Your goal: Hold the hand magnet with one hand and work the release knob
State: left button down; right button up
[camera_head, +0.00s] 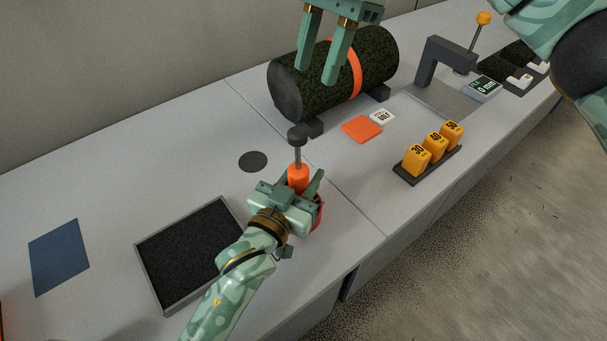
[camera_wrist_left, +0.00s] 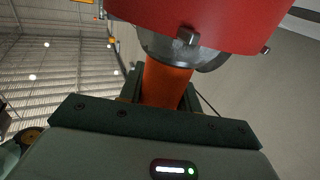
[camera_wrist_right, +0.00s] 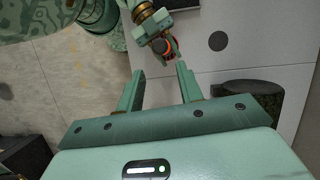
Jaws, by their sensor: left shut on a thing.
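The hand magnet shows in the head view as an orange handle (camera_head: 298,176) with a grey rod and a dark release knob (camera_head: 297,134) on top, and a red body (camera_head: 319,212) partly hidden behind my left gripper (camera_head: 299,184). That gripper is shut on the handle; the magnet stands roughly upright over the bench. In the left wrist view the red body (camera_wrist_left: 215,22) and orange handle (camera_wrist_left: 166,86) fill the middle. My right gripper (camera_head: 317,76) is open and empty, in front of the turf roll in the picture. In the right wrist view its fingers (camera_wrist_right: 158,88) are apart.
A dark turf roll (camera_head: 310,83) with an orange band lies on supports at the back. A black tray (camera_head: 141,262), blue mat (camera_head: 58,257), grey disc (camera_head: 252,161), orange pad (camera_head: 361,129), numbered yellow blocks (camera_head: 417,160) and a grey stand (camera_head: 430,62) are on the bench.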

jog(key=shift+o, duration=1.3)
jog(key=m+t+y, duration=0.7)
jog(key=m+y, duration=0.4)
jog(key=y, duration=0.4)
send_near(297, 136)
jog(key=x, duration=0.6)
jog(key=w+f+x, duration=0.1)
jog(key=x, duration=0.3)
jog(key=shift+w, duration=0.1)
